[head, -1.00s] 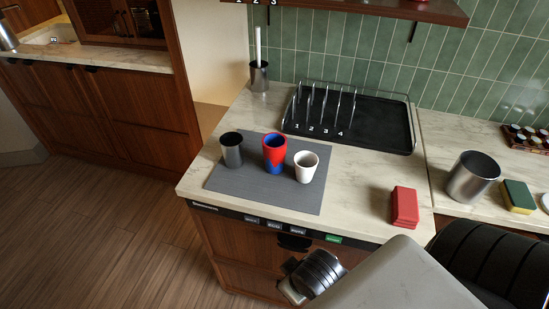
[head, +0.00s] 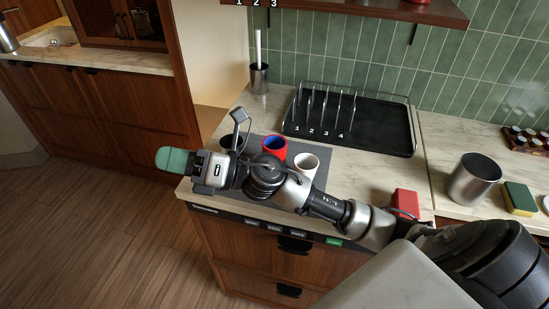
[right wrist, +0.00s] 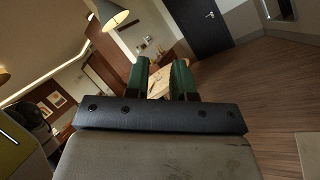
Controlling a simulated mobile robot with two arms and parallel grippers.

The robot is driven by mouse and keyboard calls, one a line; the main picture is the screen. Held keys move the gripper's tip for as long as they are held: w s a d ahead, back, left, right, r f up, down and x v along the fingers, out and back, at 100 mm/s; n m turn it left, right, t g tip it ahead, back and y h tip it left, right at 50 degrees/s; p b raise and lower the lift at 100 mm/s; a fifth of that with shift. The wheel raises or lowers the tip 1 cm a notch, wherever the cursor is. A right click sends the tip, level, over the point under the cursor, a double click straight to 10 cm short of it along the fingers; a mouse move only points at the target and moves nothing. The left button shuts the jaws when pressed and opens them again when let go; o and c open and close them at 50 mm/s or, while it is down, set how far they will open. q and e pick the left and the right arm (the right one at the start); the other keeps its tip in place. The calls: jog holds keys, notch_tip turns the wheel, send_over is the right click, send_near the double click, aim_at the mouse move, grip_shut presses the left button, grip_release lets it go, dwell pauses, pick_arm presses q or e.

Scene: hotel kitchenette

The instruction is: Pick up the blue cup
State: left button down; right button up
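The cup in the middle of the grey mat (head: 318,188) is red outside, with blue on its inside (head: 273,147); my arm hides its lower part. A dark cup (head: 232,143) stands left of it, mostly hidden, and a white cup (head: 305,165) stands right of it. My right gripper (head: 172,160) has green fingers pointing left, out past the counter's left edge and left of the cups. The right wrist view shows its two fingers apart with nothing between them (right wrist: 160,68). My left gripper is not in view.
A black tray (head: 375,128) with a wire rack stands behind the mat. A red block (head: 405,202), a metal canister (head: 474,178) and a sponge (head: 519,198) are to the right. A brush holder (head: 259,78) is at the back. My right arm crosses above the counter's front.

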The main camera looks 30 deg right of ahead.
notch_tip(320, 180, down, 2)
jog(key=f+n+g+h, duration=0.1)
jog(key=n+g+h, duration=0.1)
jog(key=n+g, duration=0.75)
jog(key=n+g+h, duration=0.1)
jog(key=n+h, duration=0.6)
jog(key=h, duration=1)
send_over(281, 164)
jog(key=shift+f, duration=0.85)
jog(key=shift+n, duration=0.25)
notch_tip(281, 164, down, 5)
jog(key=shift+w+d+f+p, duration=0.1)
jog(key=shift+w+p, duration=0.05)
jog(key=shift+p, duration=0.4)
jog(key=shift+f, duration=0.25)
notch_tip(281, 164, down, 4)
jog(key=shift+r+p, duration=0.15)
jog(key=shift+p, duration=0.85)
jog(key=shift+f, duration=0.45)
grip_shut()
